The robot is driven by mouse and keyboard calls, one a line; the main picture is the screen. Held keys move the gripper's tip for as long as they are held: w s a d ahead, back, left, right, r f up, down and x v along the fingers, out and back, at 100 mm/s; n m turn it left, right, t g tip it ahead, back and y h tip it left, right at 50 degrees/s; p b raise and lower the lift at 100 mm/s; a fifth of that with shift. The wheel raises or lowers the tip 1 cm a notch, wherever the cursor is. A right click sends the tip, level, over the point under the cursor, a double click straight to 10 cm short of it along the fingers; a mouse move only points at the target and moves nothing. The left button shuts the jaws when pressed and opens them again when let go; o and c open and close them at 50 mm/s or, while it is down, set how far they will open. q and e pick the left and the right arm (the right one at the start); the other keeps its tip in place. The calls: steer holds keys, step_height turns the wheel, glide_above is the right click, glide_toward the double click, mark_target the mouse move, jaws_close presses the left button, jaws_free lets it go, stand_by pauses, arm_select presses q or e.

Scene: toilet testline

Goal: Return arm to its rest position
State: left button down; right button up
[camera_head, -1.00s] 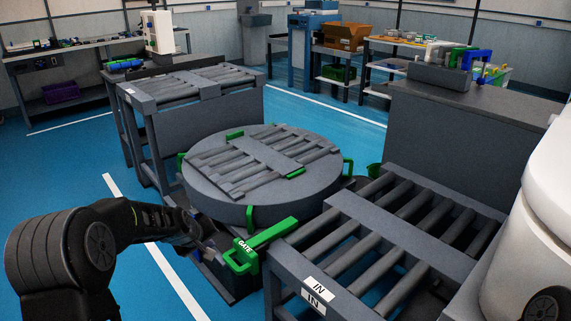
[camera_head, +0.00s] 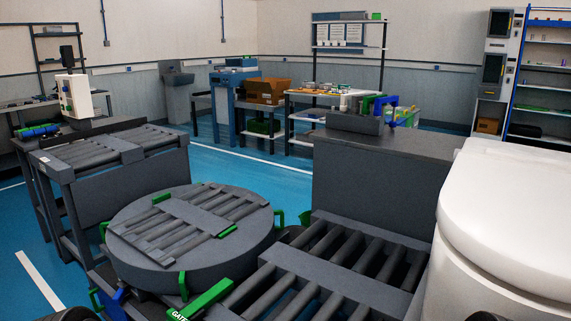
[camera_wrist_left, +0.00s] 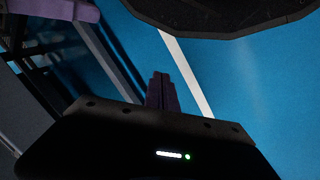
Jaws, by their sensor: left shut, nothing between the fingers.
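My left gripper (camera_wrist_left: 162,92) shows in the left wrist view, its two dark fingers together with nothing between them. It is over the blue floor, beside a white floor line (camera_wrist_left: 187,75). In the head view only a dark rounded bit of my left arm (camera_head: 75,314) shows at the bottom left edge, and the left gripper is out of that picture. My right gripper is in neither view.
A round roller turntable (camera_head: 150,275) stands between two roller conveyors (camera_head: 110,190) (camera_head: 300,255). A green gate handle (camera_head: 208,297) is at its front. A white toilet (camera_head: 500,225) fills the right. Blue floor (camera_head: 25,230) is open at left.

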arm_select(q)
steer(key=s+d+g, duration=0.1)
steer(key=s+d, duration=0.1)
steer(key=s, duration=0.2)
step_height(320, 180, up, 17)
steer(key=p, duration=1.7)
steer(key=shift+s+p, duration=0.25)
steer(key=shift+p, duration=0.15)
steer(key=shift+d+f, duration=0.1)
steer(key=shift+f, duration=0.1)
